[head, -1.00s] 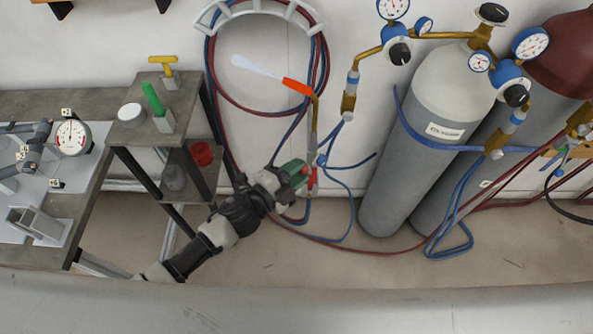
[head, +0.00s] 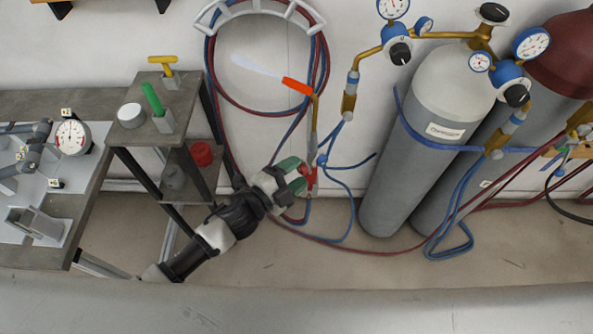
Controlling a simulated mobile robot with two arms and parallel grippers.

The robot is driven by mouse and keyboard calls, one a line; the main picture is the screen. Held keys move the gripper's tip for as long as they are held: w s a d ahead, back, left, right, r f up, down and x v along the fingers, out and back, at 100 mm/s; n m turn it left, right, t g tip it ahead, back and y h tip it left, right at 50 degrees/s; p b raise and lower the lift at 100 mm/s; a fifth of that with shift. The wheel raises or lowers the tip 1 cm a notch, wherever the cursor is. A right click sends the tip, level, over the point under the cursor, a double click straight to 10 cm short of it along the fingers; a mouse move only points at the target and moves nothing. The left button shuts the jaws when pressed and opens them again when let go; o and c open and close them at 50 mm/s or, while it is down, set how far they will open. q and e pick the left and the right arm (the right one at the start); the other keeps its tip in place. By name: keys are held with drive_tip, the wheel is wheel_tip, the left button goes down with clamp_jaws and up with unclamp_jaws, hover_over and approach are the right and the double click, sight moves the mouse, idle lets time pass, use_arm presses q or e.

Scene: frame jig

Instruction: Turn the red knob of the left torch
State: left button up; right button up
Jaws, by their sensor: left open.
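The left torch (head: 314,140) hangs upright in front of the wall, with a brass neck and an orange-red tip (head: 297,86) pointing up left at a pale flame-like shape. Its red knob (head: 311,178) is at the lower end, near the blue and red hoses. My left gripper (head: 303,178) comes in from the lower left and is open, its green-padded fingers at the left side of the red knob. The fingers partly hide the knob; I cannot tell whether they touch it. My right gripper is not in view.
Grey gas cylinders (head: 405,160) with gauges stand to the right. Coiled hoses hang on a wall rack (head: 262,10). A small shelf stand (head: 130,133) and a workbench (head: 80,210) are at the left. Hoses trail over the floor around the torch.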

use_arm(q)
drive_tip(key=b+v, duration=0.1)
drive_tip(key=v, duration=0.9)
drive_tip(key=shift+b, duration=0.4)
drive_tip(key=shift+s, duration=0.1)
